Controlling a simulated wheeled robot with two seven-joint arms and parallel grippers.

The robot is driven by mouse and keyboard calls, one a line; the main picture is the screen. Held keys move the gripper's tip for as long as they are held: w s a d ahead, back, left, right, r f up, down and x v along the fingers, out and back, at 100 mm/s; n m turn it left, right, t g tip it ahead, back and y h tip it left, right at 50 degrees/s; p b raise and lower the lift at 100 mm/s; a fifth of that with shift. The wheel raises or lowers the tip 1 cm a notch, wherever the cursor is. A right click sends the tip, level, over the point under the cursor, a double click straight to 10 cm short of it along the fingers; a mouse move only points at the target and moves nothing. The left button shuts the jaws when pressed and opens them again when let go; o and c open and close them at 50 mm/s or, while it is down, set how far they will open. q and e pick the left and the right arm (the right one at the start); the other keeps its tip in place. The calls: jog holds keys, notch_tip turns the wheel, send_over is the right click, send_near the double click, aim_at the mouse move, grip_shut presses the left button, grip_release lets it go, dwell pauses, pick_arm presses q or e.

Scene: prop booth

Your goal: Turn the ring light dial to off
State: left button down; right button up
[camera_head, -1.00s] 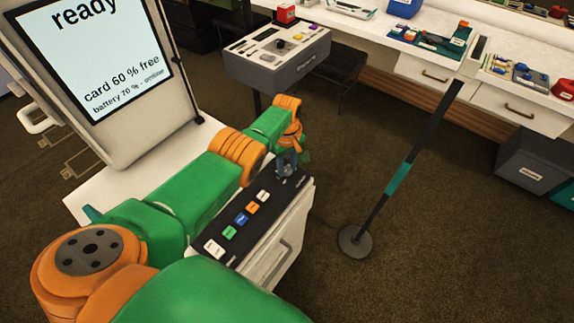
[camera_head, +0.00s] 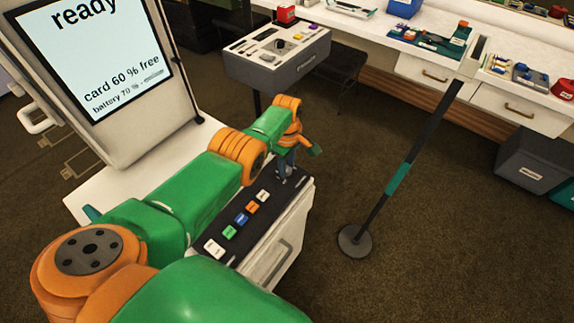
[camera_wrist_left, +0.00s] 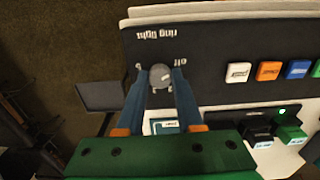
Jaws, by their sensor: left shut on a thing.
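The ring light dial (camera_wrist_left: 160,76) is a small grey knob on the dark panel (camera_wrist_left: 215,45) in the left wrist view. Upside-down "ring light" lettering is beside it, with an "off" mark to its right in that view. My left gripper (camera_wrist_left: 160,84) is shut on the dial, one blue finger on each side. In the head view my left gripper (camera_head: 287,166) points down at the far end of the panel, and the fingers and arm mostly hide the dial. The pointer's exact direction is too small to tell. My right gripper is out of view.
Several coloured buttons (camera_head: 241,219) line the same panel, near the dial. A large screen (camera_head: 90,50) stands at the left. A slanted post on a round base (camera_head: 355,241) stands right of the cabinet. A grey console (camera_head: 280,70) is behind; carpet lies between.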

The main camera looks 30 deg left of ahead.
pick_arm(q)
jog(key=c, duration=0.5)
grip_release()
jog(key=shift+c, duration=0.2)
notch_tip(320, 180, up, 7)
jog(key=p, duration=0.6)
jog(key=shift+r+p, duration=0.15)
jog(key=shift+p, duration=0.15)
jog(key=shift+f, duration=0.2)
